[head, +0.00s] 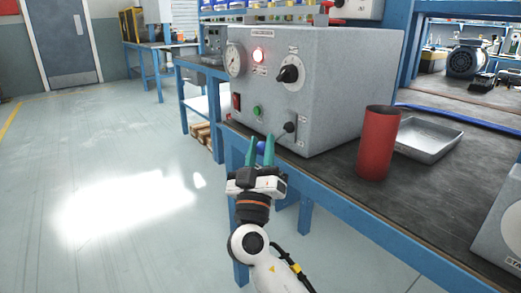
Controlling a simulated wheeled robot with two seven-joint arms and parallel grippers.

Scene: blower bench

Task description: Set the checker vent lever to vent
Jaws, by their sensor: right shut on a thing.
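A small black-tipped lever (289,127) sits on a plate low on the front. My right gripper (261,146) is at the box's lower front edge, its green fingers shut on a small round blue knob (261,148). The fingers partly hide the knob, and I cannot tell whether it is the vent lever's end. The labels are too small to read. My left gripper is not in view.
A red cylinder (378,143) stands on the dark bench top (420,195) right of the box, beside a shallow metal tray (428,138). Another grey box (500,222) cuts into the right edge. Open floor (120,200) lies to the left.

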